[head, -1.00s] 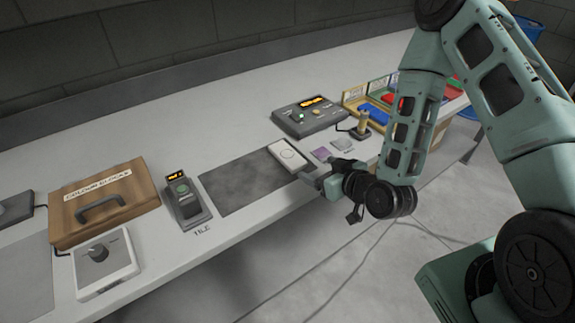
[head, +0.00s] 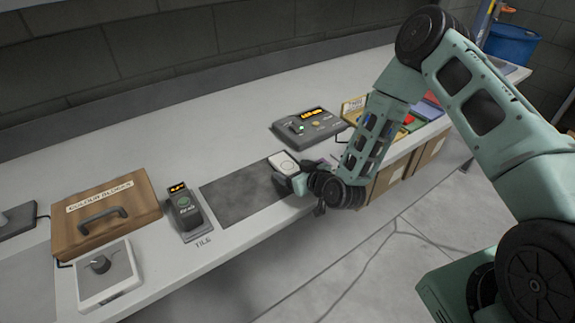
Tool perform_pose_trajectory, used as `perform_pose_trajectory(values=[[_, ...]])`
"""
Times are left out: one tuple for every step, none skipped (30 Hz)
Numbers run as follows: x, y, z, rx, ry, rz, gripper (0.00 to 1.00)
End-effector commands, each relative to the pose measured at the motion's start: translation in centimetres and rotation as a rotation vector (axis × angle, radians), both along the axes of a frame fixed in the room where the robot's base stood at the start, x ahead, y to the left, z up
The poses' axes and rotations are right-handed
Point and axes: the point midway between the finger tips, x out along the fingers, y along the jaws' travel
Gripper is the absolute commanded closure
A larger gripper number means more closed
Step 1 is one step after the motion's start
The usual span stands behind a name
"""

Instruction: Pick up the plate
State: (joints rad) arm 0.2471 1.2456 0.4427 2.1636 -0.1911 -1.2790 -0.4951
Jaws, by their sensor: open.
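A small white plate (head: 283,160) with a round mark lies at the right end of a dark grey mat (head: 240,189) on the bench. My gripper (head: 285,181) is open at the plate's near edge, low over the bench front. The gripper covers the plate's near part. I cannot tell whether the fingers touch the plate or lie around it.
A device with an orange display (head: 308,125) stands behind and right of the plate. A handheld unit (head: 185,211) stands left of the mat. A brown case (head: 106,207) and a white dial box (head: 106,271) lie farther left. The bench behind the mat is clear.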

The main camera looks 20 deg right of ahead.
Motion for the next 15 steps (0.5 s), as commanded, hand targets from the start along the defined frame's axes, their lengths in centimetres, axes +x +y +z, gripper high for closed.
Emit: perform_pose_trajectory(values=[[0.1, 0.08, -0.07, 0.0, 0.001, 0.001, 0.22], [0.13, 0.08, -0.12, 0.0, 0.001, 0.001, 0.22], [0.14, 0.09, -0.14, 0.0, 0.001, 0.001, 0.22], [0.14, 0.09, -0.14, 0.0, 0.001, 0.001, 0.22], [0.13, 0.08, -0.15, 0.0, 0.001, 0.001, 0.22], [0.13, 0.07, -0.14, 0.0, 0.001, 0.001, 0.22], [0.12, 0.07, -0.13, 0.0, 0.001, 0.001, 0.22], [0.12, 0.07, -0.13, 0.0, 0.001, 0.001, 0.3], [0.13, 0.06, -0.12, 0.0, 0.001, 0.001, 0.41], [0.13, 0.06, -0.12, 0.0, 0.001, 0.001, 0.5], [0.12, 0.06, -0.12, 0.0, 0.0, 0.001, 0.58], [0.12, 0.06, -0.12, 0.0, 0.0, 0.0, 0.69], [0.12, 0.06, -0.12, 0.0, 0.0, 0.0, 0.74], [0.12, 0.06, -0.12, 0.0, 0.0, 0.0, 0.74], [0.14, 0.07, -0.07, 0.0, -0.001, 0.0, 0.74]])
